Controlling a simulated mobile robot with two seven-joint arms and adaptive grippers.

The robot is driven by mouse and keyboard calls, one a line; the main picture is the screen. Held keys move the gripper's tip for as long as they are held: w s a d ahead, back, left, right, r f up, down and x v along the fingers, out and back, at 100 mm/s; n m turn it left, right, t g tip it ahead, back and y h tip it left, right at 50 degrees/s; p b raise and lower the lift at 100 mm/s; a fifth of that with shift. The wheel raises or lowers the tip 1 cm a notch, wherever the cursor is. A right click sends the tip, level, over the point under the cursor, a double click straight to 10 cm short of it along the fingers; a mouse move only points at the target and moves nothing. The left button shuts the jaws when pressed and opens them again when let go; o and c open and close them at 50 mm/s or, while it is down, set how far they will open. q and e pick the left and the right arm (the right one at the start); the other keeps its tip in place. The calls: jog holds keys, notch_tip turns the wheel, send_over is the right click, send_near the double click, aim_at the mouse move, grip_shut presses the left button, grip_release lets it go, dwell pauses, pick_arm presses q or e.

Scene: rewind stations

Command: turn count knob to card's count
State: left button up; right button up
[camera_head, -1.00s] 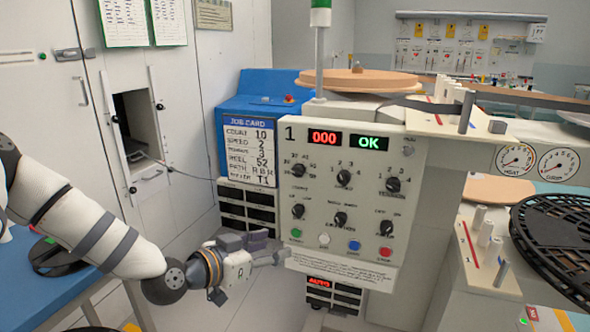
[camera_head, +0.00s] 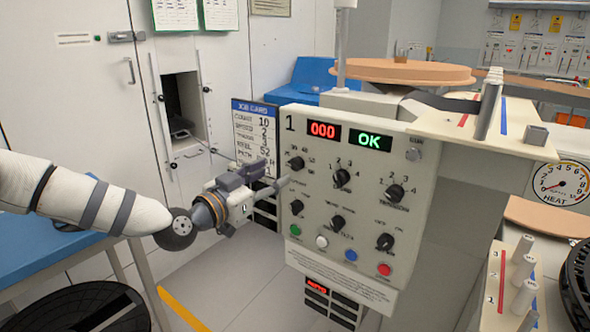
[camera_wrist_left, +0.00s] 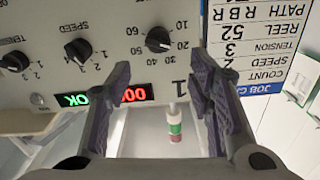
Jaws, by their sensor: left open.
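The count knob (camera_head: 296,163) is a small black dial at the upper left of the white panel. It also shows upside down in the left wrist view (camera_wrist_left: 158,40), ringed by numbers 10 to 60, ahead of the gap between my fingertips; I cannot tell its pointer setting surely. The job card (camera_head: 255,135) shows COUNT 10; it also shows in the left wrist view (camera_wrist_left: 270,45). My left gripper (camera_head: 280,183) is open and empty, at the panel's left edge, a little below the knob; in its wrist view the fingers (camera_wrist_left: 160,80) stand apart. My right gripper is not in view.
The panel display (camera_head: 323,130) reads 000 in red beside a green OK (camera_head: 374,140). The speed knob (camera_head: 342,178), tension knob (camera_head: 396,192) and several coloured buttons sit close by. A blue table (camera_head: 50,240) stands at left. A ledge (camera_head: 470,150) juts out at right.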

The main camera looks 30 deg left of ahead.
aim_at(292, 165)
pick_arm(q)
jog(key=w, duration=0.2)
jog(key=w+b, duration=0.1)
jog(key=w, duration=0.1)
jog(key=w+f+b, duration=0.1)
jog(key=w, duration=0.2)
jog(key=shift+d, duration=0.35)
jog(key=shift+w+r, duration=0.2)
jog(key=shift+w, duration=0.2)
grip_shut()
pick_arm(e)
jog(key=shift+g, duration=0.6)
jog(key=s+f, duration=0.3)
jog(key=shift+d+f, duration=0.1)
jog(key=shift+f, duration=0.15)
